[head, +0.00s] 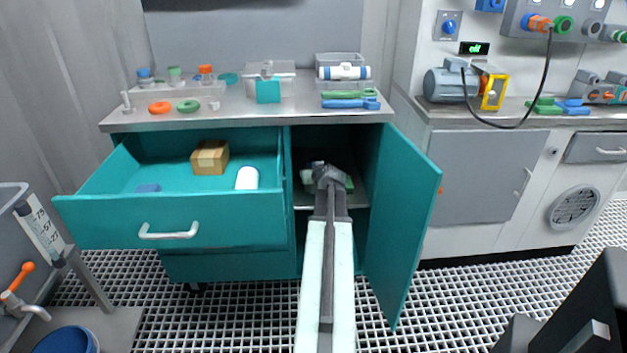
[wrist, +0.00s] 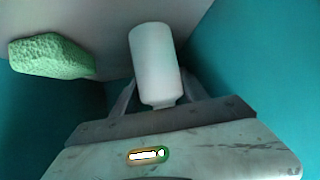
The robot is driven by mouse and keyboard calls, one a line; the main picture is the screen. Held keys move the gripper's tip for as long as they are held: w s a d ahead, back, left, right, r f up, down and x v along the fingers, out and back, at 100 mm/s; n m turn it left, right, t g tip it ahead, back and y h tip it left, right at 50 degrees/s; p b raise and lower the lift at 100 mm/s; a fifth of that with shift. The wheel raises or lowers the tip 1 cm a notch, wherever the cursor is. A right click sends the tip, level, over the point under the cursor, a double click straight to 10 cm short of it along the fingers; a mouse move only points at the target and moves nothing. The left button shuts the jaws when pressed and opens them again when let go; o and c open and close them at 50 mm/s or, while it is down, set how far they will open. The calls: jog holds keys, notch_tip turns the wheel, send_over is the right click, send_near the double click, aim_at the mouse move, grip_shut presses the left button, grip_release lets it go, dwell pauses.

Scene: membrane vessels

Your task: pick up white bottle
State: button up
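A white bottle (wrist: 155,62) is in the middle of the wrist view, with its narrower neck end toward my gripper. My gripper (head: 328,172) reaches into the open right compartment of the teal cabinet in the head view. In the wrist view, my gripper (wrist: 158,88) has one finger on each side of the bottle, close to its sides. Whether the fingers press on it or stand slightly apart cannot be told. In the head view the gripper and shadow hide most of the compartment's contents.
A green sponge (wrist: 52,56) lies left of the bottle in the wrist view. The open teal door (head: 402,215) stands right of my arm. The open drawer (head: 110,212) at left holds a cardboard box (head: 210,157) and a white cylindrical object (head: 247,178).

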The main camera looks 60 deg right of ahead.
jog(key=c, duration=0.7)
notch_tip(320, 180, up, 10)
jog(key=p, duration=1)
jog(key=shift+r, duration=0.15)
jog(key=shift+c, duration=0.2)
